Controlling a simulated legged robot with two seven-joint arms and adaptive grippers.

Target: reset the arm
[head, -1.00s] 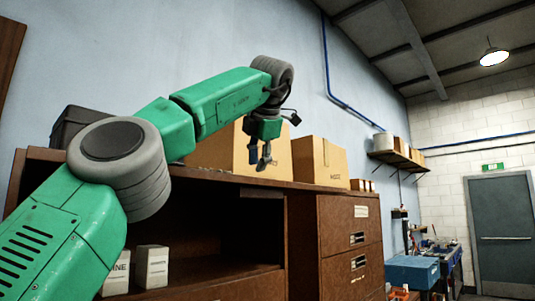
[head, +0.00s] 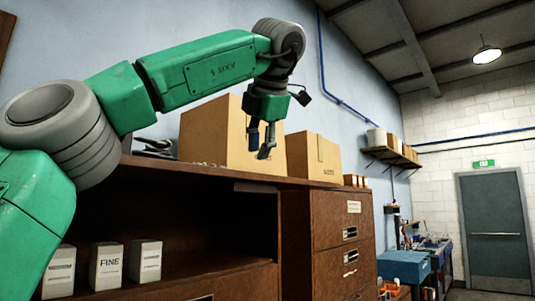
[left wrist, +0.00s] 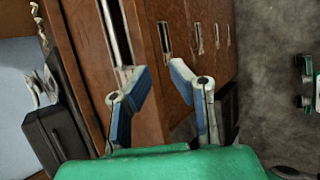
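My left arm is green with grey joints and reaches in from the left in the head view. Its gripper (head: 262,142) hangs down in front of the large cardboard box on the brown cabinet. In the left wrist view the two blue-and-grey fingers (left wrist: 161,82) stand apart with nothing between them, so the gripper is open and empty. The brown cabinet front with its handles shows behind them. Whether the gripper touches the box cannot be told from the head view, but no contact shows. My right gripper is not in view.
The brown cabinet (head: 297,225) carries a large cardboard box (head: 212,135) and a smaller one (head: 315,158). White cartons (head: 106,265) stand on its inner shelf. A black case (left wrist: 52,138) shows in the left wrist view. A blue box (head: 404,266) and a grey door (head: 494,232) are at right.

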